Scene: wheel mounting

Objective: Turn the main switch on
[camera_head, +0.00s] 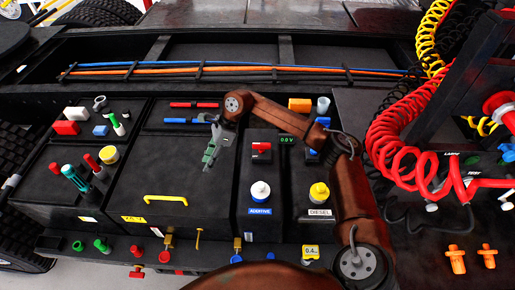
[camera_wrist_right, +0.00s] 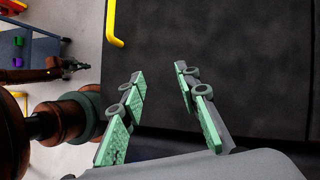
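A red switch (camera_head: 262,148) sits on a dark box beside a small green-lit display (camera_head: 287,140), right of centre in the head view. I take it to be the main switch, though I cannot read a label on it. My right gripper (camera_head: 210,155) hangs over the dark panel left of the switch, apart from it. In the right wrist view the green-padded fingers (camera_wrist_right: 160,105) are apart with nothing between them. My left gripper is outside the head view; what looks like it (camera_wrist_right: 75,68) shows small at the left of the wrist view, its fingers unclear.
A white-topped additive cap (camera_head: 260,191) and a yellow diesel cap (camera_head: 319,192) stand in front of the switch. A yellow handle (camera_head: 165,199) is on the panel lid. Coiled red hose (camera_head: 388,150) hangs at right. Tools and coloured blocks lie at left.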

